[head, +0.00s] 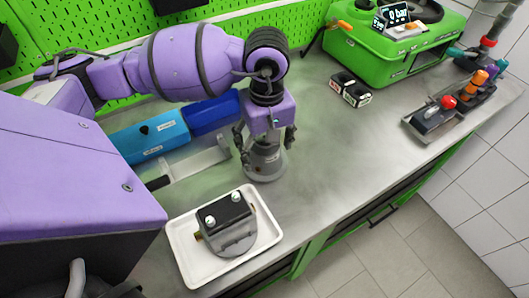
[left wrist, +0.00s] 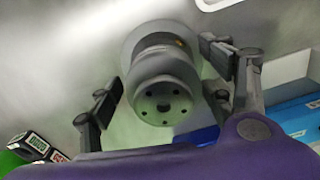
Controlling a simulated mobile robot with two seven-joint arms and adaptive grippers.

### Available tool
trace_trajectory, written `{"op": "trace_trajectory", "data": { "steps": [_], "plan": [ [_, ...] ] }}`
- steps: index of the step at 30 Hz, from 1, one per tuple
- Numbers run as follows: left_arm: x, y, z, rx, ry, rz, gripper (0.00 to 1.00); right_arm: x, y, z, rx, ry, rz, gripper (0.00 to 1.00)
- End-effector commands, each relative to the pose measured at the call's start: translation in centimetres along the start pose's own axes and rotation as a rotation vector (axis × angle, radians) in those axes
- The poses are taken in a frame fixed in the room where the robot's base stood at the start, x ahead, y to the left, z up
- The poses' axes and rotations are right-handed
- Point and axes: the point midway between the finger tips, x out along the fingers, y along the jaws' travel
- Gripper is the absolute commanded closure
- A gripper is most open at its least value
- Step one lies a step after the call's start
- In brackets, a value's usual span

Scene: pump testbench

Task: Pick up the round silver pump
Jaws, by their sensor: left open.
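The round silver pump (head: 264,160) stands upright on the metal bench in the head view, behind the white tray. My left gripper (head: 265,140) points down over it, with its fingers open on either side of the pump's upper part. In the left wrist view the pump (left wrist: 162,85) shows its round flange with several dark holes, between the two spread fingers of the left gripper (left wrist: 165,90). I see a gap between the fingers and the pump on both sides. The pump's top is partly hidden by the gripper in the head view. My right gripper is not in view.
A white tray (head: 182,229) in front holds a dark block with a round grey part (head: 229,226). Blue boxes (head: 150,136) lie left of the pump. Small black boxes (head: 350,89) and a green machine (head: 385,50) stand to the right. The bench between is clear.

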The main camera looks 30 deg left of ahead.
Motion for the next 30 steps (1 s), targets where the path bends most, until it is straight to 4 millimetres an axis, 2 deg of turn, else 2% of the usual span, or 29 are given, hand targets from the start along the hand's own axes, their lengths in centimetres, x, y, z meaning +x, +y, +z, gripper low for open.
{"op": "trace_trajectory", "data": {
  "steps": [3, 19, 30],
  "plan": [
    [-0.02, 0.01, -0.01, 0.0, 0.0, 0.0, 0.29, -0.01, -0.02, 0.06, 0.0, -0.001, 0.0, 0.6],
    [-0.08, 0.06, 0.0, 0.0, 0.0, 0.002, 0.98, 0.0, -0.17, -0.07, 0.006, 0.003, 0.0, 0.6],
    [-0.56, 0.2, -0.09, 0.0, 0.003, 0.007, 1.0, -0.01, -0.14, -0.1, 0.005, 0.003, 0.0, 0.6]
  ]
}}
